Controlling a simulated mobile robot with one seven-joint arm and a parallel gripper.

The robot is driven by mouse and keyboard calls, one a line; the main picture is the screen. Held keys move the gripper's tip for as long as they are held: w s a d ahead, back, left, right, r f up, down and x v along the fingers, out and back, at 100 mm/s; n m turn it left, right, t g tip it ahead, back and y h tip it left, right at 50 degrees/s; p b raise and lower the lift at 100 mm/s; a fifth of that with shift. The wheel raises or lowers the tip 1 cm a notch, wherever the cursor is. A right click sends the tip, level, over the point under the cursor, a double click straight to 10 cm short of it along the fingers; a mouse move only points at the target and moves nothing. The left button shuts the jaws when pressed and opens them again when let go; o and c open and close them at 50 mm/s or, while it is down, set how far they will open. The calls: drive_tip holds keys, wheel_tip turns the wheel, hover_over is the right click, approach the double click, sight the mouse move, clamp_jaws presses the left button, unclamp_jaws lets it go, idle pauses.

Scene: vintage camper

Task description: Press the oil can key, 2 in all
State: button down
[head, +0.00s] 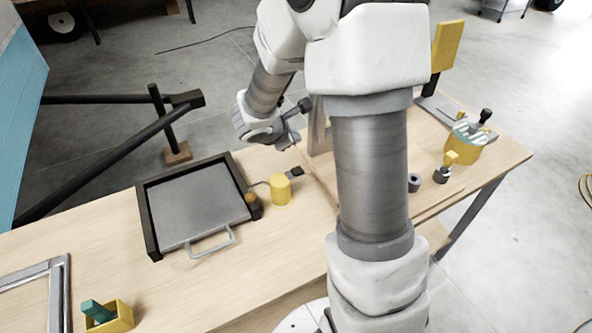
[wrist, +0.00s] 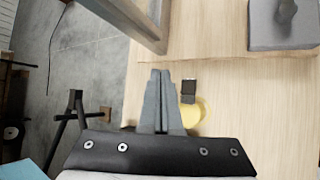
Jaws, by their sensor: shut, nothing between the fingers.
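The oil can is a small yellow cylinder (head: 280,190) standing on the wooden table, just right of the dark tray. Its key is a small dark flat tab (head: 294,171) at the can's upper right. In the wrist view the yellow can (wrist: 203,112) is partly hidden behind my gripper, and the dark key (wrist: 188,88) shows right beside the fingers. My gripper (wrist: 160,74) is shut with nothing in it. It is above the table near the key; I cannot tell whether it touches it. In the head view its fingertips are hard to make out.
A dark-framed tray (head: 200,210) with a grey plate lies left of the can. A small yellow box (head: 108,317) with a teal piece stands at the front left. A grey block (wrist: 285,25) with a knob shows in the wrist view. The table's front middle is clear.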

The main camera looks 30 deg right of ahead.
drive_tip(key=b, duration=0.6)
hover_over(298, 169)
drive_tip(key=a, duration=0.2)
drive_tip(key=f, duration=0.5)
drive_tip(key=s+f, duration=0.1)
drive_tip(key=f, duration=0.1)
drive_tip(key=shift+d+f, duration=0.25)
drive_tip(key=shift+f, duration=0.05)
drive_tip(key=shift+f+b, duration=0.65)
drive_tip(key=shift+b, duration=0.15)
drive_tip(key=shift+f, duration=0.1)
drive_tip(key=shift+f+b, duration=0.35)
drive_tip(key=shift+b, duration=0.3)
drive_tip(key=shift+f+b, duration=0.7)
drive_tip(key=shift+b, duration=0.1)
idle(1.4)
drive_tip(key=shift+r+p, duration=0.65)
drive_tip(key=shift+r, duration=0.45)
